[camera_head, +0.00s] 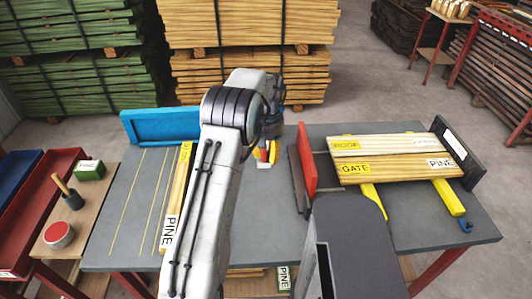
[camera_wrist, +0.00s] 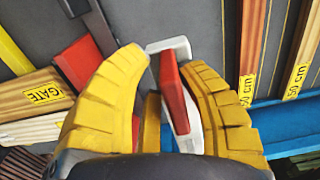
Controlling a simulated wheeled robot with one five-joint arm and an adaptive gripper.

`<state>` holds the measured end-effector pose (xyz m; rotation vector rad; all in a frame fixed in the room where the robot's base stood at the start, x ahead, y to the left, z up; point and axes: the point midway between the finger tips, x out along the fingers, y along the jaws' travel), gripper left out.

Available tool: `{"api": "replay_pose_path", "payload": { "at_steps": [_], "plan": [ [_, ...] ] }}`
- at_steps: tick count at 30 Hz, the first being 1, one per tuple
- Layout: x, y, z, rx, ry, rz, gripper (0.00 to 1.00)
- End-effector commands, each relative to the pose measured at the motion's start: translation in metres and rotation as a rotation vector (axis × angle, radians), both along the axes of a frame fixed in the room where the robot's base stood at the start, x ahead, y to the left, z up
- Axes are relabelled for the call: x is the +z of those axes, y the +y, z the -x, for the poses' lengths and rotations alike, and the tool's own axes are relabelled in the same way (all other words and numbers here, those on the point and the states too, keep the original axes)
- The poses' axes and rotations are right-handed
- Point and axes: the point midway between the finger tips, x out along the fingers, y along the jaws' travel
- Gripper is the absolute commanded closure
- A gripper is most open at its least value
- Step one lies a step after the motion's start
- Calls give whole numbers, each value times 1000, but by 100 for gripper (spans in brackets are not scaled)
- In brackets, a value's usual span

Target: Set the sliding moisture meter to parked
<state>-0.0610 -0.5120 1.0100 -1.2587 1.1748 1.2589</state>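A small white device with a red upright block (camera_wrist: 174,92) shows in the wrist view; I take it to be the moisture meter. Its white part (camera_wrist: 170,46) lies beyond the red block. My gripper (camera_wrist: 165,72) has two yellow ribbed fingers, spread on either side of the red block. A gap shows between the left finger and the block; the right finger is close beside it, and contact cannot be told. In the head view the meter (camera_head: 263,166) is small and partly hidden by my arm and gripper (camera_head: 267,148), near the table's middle. No marking for parked is readable.
The grey table (camera_head: 120,225) holds a red stop plate (camera_head: 307,158) and boards marked GATE (camera_head: 375,168) right of the meter. A blue fence (camera_head: 160,125) and a PINE board (camera_head: 172,215) are to the left. Lumber stacks (camera_head: 250,60) stand behind.

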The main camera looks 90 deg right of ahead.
Motion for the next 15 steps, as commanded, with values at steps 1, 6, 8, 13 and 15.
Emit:
{"api": "replay_pose_path", "payload": {
  "at_steps": [1, 6, 8, 13, 15],
  "plan": [
    [0, 0, 0, 0, 0, 0, 63],
    [1, 0, -1, 2, 0, 0, 52],
    [1, 0, -1, 2, 0, 1, 52],
    [2, -1, -1, 2, 0, 2, 52],
    [6, -1, -1, 3, 1, 3, 52]
  ]
}}
